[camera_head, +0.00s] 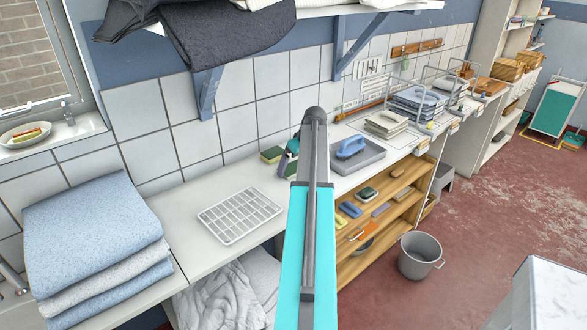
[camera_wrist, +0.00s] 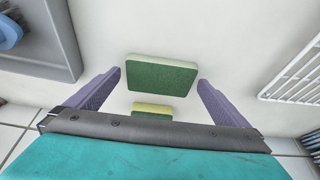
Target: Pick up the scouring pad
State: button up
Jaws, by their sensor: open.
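A scouring pad (camera_wrist: 162,76), dark green on top with a pale side, lies flat on the white counter in the wrist view. My gripper (camera_wrist: 159,80) is open, with its two purple fingers apart to the left and right of the pad. I cannot tell how far above the counter they are. A second green and yellow pad (camera_wrist: 152,110) lies closer to the tiled wall, partly hidden by my gripper's body. In the head view my gripper (camera_head: 288,158) is beside a green and yellow pad (camera_head: 272,154) near the wall, and my arm hides part of the counter.
A grey tray (camera_head: 372,160) holding a blue brush (camera_head: 350,146) stands on one side, and a white wire rack (camera_head: 240,214) on the other. Folded towels (camera_head: 92,225) are stacked at left. A wall shelf (camera_head: 330,10) hangs above; a bucket (camera_head: 420,257) stands on the floor.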

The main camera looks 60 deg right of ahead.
jog(key=shift+w+f, duration=0.15)
jog(key=shift+f, duration=0.2)
dwell(0.3)
jog(key=c, duration=0.9)
